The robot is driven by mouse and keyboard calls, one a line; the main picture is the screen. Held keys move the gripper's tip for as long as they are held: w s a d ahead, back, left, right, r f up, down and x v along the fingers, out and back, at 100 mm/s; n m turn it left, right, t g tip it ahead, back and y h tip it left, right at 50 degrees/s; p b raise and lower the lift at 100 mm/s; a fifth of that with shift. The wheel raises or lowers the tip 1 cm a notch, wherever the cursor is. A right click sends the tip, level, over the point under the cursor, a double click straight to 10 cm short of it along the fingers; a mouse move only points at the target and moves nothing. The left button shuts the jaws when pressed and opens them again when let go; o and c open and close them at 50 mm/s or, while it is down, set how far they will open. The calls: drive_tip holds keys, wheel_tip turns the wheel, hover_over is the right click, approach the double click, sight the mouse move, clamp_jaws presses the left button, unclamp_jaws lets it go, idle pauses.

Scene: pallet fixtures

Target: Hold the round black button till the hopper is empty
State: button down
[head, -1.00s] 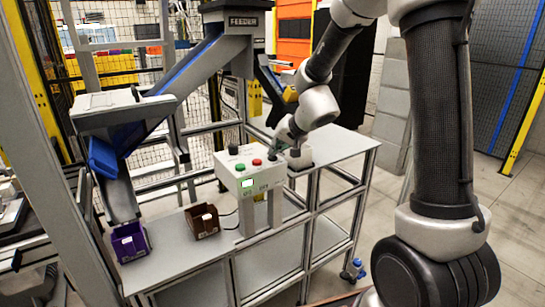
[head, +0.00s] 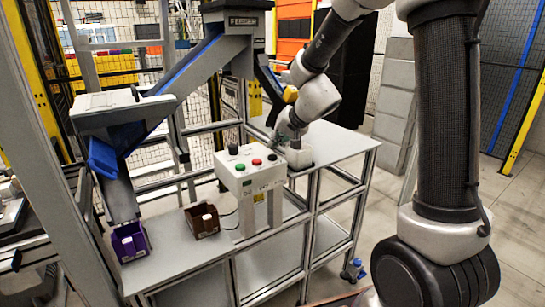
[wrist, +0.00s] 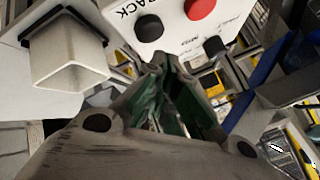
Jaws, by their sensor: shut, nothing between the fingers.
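In the wrist view the round black button (wrist: 149,28) shows beside the letters "ACK". My gripper (head: 278,141) is shut and empty, just above and behind the black button, apparently apart from it. In the wrist view its green-padded fingers (wrist: 163,68) end below the button. The grey feeder hopper (head: 245,20) is at the top of the blue chute; its inside is hidden.
A purple bin (head: 130,241) stands under the chute end, with a brown bin (head: 203,221) to its right. A blue flap (head: 103,158) hangs at the lower chute. The right benchtop (head: 345,146) is clear.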

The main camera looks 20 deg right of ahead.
sight(275, 155)
drive_tip(key=shift+r, duration=2.15)
drive_tip(key=shift+s+a+f, duration=0.1)
drive_tip(key=s+f, duration=0.1)
drive_tip(key=s+f+g, duration=0.1)
drive_tip(key=s+g, duration=0.1)
drive_tip(key=s, duration=0.1)
drive_tip(key=shift+a+f+n, duration=0.25)
drive_tip(key=shift+f+n, duration=0.15)
drive_tip(key=s+d+r+n+h, duration=0.1)
drive_tip(key=s+d, duration=0.4)
drive_tip(key=s, duration=0.5)
drive_tip(key=s+d+r+n+g+h, duration=0.1)
drive_tip(key=s+d+r, duration=0.3)
drive_tip(key=s, duration=0.6)
drive_tip(key=s+d+r+n+g+h, duration=0.1)
drive_tip(key=s+d, duration=0.4)
drive_tip(key=s, duration=0.5)
drive_tip(key=shift+s+d+r+h, duration=0.15)
drive_tip(key=shift+d+r+h, duration=0.2)
drive_tip(key=shift+r, duration=0.45)
